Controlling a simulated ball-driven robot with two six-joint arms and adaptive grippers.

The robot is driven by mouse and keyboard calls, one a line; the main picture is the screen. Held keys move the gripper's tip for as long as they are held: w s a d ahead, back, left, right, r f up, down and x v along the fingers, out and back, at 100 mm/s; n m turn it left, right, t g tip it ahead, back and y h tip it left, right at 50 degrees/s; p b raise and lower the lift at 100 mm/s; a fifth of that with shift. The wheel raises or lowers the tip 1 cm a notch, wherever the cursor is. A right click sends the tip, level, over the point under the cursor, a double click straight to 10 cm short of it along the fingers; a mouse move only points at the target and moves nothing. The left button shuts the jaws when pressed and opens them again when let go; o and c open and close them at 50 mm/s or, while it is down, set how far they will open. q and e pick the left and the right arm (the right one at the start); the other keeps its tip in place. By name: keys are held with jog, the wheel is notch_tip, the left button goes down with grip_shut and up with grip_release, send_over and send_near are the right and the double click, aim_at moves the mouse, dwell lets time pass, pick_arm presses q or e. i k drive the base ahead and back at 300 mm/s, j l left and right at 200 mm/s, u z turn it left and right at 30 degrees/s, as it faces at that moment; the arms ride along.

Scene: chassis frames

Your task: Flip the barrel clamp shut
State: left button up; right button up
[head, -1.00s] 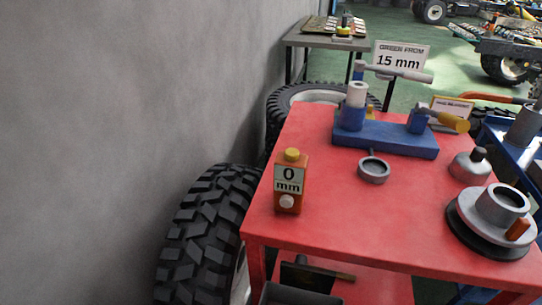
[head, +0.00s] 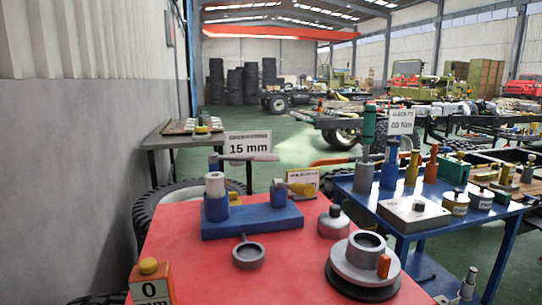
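A blue fixture (head: 254,221) stands at the back of the red table. At its left end a white cylinder (head: 215,184) sits upright in a blue holder, with a grey lever arm (head: 245,158) above it reaching to the right. At its right end a blue post (head: 278,193) carries a lever with a yellow grip (head: 301,189) pointing right. No part is labelled as the barrel clamp, and I cannot tell whether a clamp here is open or shut. Neither of my grippers is in view.
The red table (head: 200,270) also holds a grey ring with a handle (head: 248,255), a grey flask (head: 334,222), a round grey fixture (head: 363,265) and an orange gauge box (head: 151,284). A blue cart (head: 405,235) with tools stands close on the right. A wall is left.

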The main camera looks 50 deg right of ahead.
aim_at(212, 157)
jog(key=z, duration=1.35)
jog(key=i+l, duration=0.15)
jog(key=l, duration=0.3)
jog(key=i+l, duration=0.15)
jog(key=l, duration=0.35)
jog(key=i+l, duration=0.15)
jog(key=l, duration=0.3)
jog(key=i+l, duration=0.15)
jog(key=l, duration=0.35)
jog(key=i+l, duration=0.15)
jog(key=l, duration=0.3)
jog(key=i+l, duration=0.15)
jog(key=l, duration=0.35)
jog(key=i+l+u, duration=0.1)
jog(key=l, duration=0.35)
jog(key=i+l, duration=0.15)
jog(key=l, duration=0.35)
jog(key=u, duration=2.5)
